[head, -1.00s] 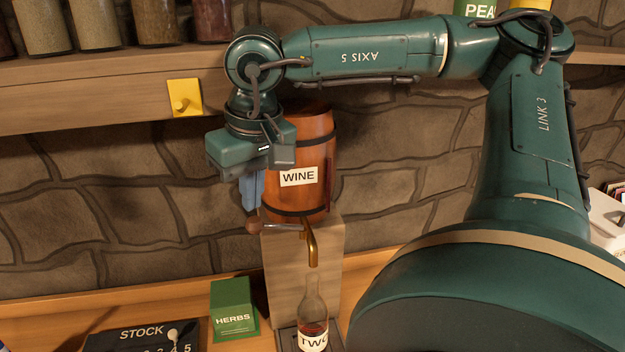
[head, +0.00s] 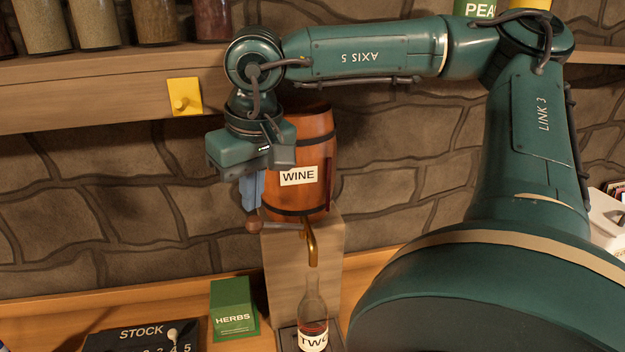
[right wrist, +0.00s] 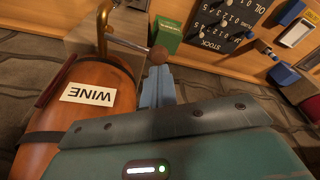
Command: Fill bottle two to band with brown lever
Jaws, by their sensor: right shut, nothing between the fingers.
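A wooden barrel labelled WINE (head: 312,150) stands on a wooden block. Its brass spout (head: 313,245) points down over the bottle labelled TWO (head: 313,300). Dark red liquid shows in the lower part of the bottle, by the label; the upper part is clear. I cannot make out a band or a stream. The brown-knobbed lever (head: 254,226) sticks out to the left of the spout. My right gripper (head: 251,208) is shut and empty, its blue fingertips at the lever knob. In the right wrist view the knob (right wrist: 158,55) is just beyond the fingertips; contact is unclear.
A green HERBS box (head: 233,308) and a dark STOCK board (head: 140,340) stand on the counter to the left. A shelf (head: 80,95) with jars and a yellow hook plate (head: 185,97) is above. My right arm fills the right side.

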